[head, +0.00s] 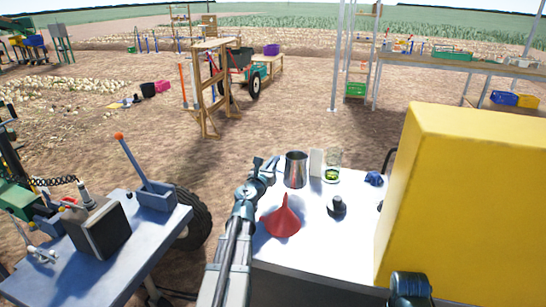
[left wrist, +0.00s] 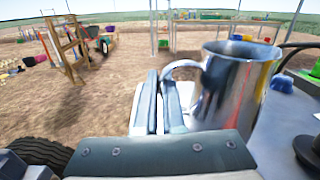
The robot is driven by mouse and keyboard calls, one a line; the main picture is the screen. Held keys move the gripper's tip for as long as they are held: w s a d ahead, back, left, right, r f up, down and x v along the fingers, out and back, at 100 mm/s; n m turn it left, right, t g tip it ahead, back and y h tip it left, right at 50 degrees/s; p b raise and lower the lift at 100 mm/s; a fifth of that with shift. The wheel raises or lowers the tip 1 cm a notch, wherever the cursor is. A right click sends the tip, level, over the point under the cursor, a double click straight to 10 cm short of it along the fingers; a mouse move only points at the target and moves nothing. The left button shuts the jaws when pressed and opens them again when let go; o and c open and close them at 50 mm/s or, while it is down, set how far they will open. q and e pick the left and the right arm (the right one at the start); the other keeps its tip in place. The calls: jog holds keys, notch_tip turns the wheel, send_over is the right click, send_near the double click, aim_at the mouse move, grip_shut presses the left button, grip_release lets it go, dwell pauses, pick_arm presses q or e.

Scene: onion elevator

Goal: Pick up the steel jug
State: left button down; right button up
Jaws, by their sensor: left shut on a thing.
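The steel jug (head: 295,169) stands upright at the back left of the white tabletop (head: 320,235). It fills the right of the left wrist view (left wrist: 235,85), with its handle toward my gripper. My left gripper (head: 265,167) is at the jug's left side, shut on the handle. In the left wrist view the closed fingers (left wrist: 163,100) meet the lower part of the handle. The fingers hide part of it. Whether the jug's base touches the tabletop is not clear.
A red funnel (head: 283,218) sits in front of the jug. A white block (head: 316,163), a glass jar (head: 332,166), a blue cloth-like item (head: 374,179) and a dark object (head: 337,207) are to the right. A large yellow box (head: 460,200) blocks the right side.

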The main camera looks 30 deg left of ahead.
aim_at(290, 169)
pick_arm(q)
jog(key=shift+s+d+r, duration=0.1)
jog(key=shift+s+d, duration=0.35)
jog(key=shift+s, duration=0.25)
jog(key=shift+s+d+r, duration=0.1)
jog(key=shift+s+d, duration=0.35)
jog(key=shift+s, duration=0.3)
jog(key=shift+s+d+r, duration=0.1)
jog(key=shift+s+d, duration=0.35)
jog(key=shift+s, duration=0.25)
